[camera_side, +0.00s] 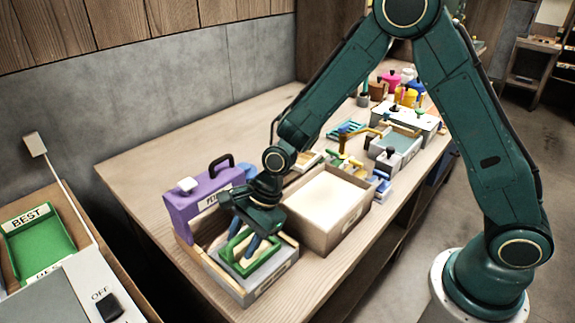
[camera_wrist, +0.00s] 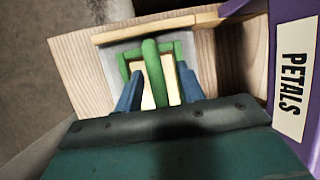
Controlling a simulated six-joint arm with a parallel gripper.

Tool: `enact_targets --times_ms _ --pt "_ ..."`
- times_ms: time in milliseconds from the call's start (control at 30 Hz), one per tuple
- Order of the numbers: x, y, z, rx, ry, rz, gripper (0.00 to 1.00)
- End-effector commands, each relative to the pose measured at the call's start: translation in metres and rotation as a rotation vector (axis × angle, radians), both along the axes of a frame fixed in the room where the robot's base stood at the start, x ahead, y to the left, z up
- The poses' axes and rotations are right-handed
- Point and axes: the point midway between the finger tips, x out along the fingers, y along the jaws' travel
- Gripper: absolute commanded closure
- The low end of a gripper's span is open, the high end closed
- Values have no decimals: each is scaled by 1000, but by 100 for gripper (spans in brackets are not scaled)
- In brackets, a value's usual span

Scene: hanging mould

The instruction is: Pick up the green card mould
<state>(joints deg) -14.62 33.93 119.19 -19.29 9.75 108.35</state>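The green card mould (camera_side: 237,262) is a green frame with a raised handle. It sits in a shallow grey and wooden tray (camera_side: 272,287) at the table's front left. In the wrist view the mould (camera_wrist: 151,62) shows its green bar running between my fingers, with a cream surface on both sides. My gripper (camera_side: 263,244) points down over the mould with its blue fingers low at the frame. In the wrist view my gripper (camera_wrist: 158,72) is open, one finger on each side of the green bar, with visible gaps. Part of the mould's near side is hidden.
A purple case (camera_side: 190,212) labelled PETALS stands close behind the tray. A large open cardboard-coloured box (camera_side: 318,240) stands right of it. Small tools and a grey basin (camera_side: 392,160) are farther back. A green BEST tray (camera_side: 38,242) is at the left.

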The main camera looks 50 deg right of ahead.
Motion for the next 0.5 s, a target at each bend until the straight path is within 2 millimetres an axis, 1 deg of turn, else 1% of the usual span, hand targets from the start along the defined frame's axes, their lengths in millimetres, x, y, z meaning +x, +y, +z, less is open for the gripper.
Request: enact_targets --times_ms 267,300,467,500 --pt "0 0 0 0 0 0 61" --pt "0 0 0 0 0 0 65" --pt "0 0 0 0 0 0 97" --pt "0 0 0 0 0 0 100"
